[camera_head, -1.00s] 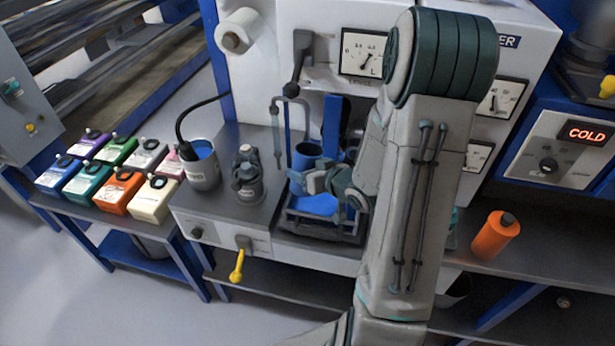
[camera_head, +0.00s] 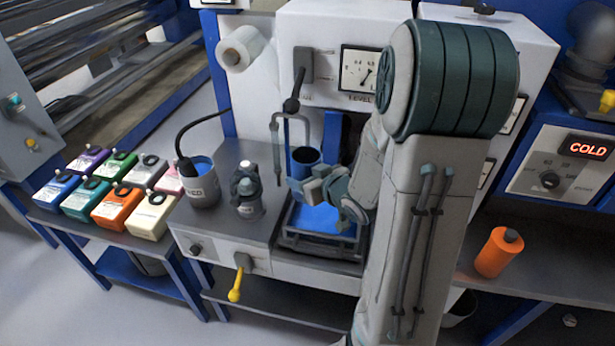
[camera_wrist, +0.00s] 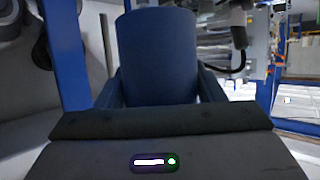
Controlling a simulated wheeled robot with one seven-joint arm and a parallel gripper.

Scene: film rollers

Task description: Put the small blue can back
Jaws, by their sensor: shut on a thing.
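The small blue can (camera_head: 305,162) is upright in my gripper (camera_head: 318,187). It is held above a tray of blue liquid (camera_head: 322,245) at the front of the machine. In the wrist view the can (camera_wrist: 158,55) fills the middle, with a finger of my gripper (camera_wrist: 158,95) on either side. The gripper is shut on it. The can's lower part is hidden by the gripper body in the wrist view.
A grey pipe frame (camera_head: 276,150) stands just left of the can. Coloured cartons (camera_head: 118,207) fill the left table. An orange bottle (camera_head: 498,252) stands right of my arm.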

